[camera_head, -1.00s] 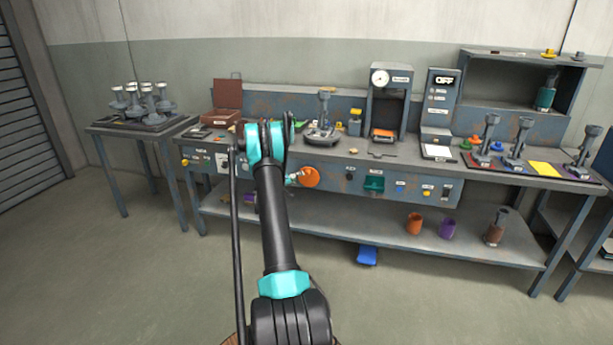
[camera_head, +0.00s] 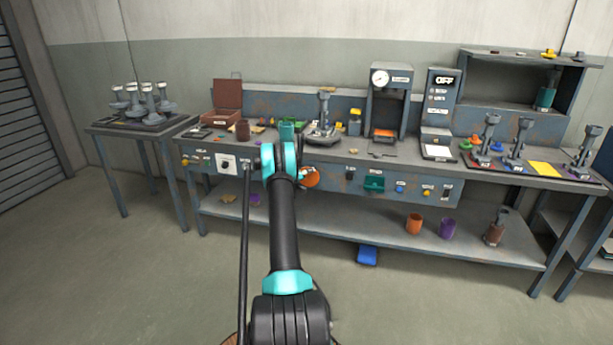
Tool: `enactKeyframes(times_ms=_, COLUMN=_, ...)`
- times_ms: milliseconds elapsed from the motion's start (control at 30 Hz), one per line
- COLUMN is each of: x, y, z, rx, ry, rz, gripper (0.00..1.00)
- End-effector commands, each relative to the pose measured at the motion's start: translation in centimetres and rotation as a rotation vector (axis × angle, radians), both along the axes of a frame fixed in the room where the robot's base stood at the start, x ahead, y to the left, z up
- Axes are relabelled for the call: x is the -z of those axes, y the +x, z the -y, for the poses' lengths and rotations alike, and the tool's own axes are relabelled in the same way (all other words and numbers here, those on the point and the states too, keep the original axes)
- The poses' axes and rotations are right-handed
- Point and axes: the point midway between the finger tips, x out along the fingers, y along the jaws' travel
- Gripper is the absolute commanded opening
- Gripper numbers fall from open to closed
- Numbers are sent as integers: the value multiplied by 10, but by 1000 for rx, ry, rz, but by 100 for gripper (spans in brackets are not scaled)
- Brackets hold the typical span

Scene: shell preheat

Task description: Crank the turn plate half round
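The turn plate (camera_head: 323,137) appears to be the round grey plate on the bench top, with a grey pedestal piece standing on it. Below it, on the bench front, is an orange disc (camera_head: 313,180), which looks like the crank wheel. My gripper is mostly hidden behind my arm. A small pale and dark bit at the disc's upper left may belong to it, but I cannot tell whether it touches the disc or a handle.
A white panel with a dark knob (camera_head: 226,164) is on the front. A press with a dial (camera_head: 380,78) stands right of the plate.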

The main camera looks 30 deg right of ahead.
Motion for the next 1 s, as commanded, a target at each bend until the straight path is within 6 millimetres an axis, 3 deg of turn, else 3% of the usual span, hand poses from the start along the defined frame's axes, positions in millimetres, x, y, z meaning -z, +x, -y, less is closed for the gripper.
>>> enactKeyframes(times_ms=33, x=0, y=0, z=0, rx=0, ry=0, rz=0, gripper=44)
enactKeyframes(times_ms=400, x=0, y=0, z=0, rx=0, ry=0, rz=0, gripper=0)
enactKeyframes(times_ms=733, x=0, y=-2, z=1, rx=1, ry=30, rz=34, gripper=0)
enactKeyframes(times_ms=1000, x=1, y=-8, z=6, rx=1, ry=142, rz=166, gripper=0)
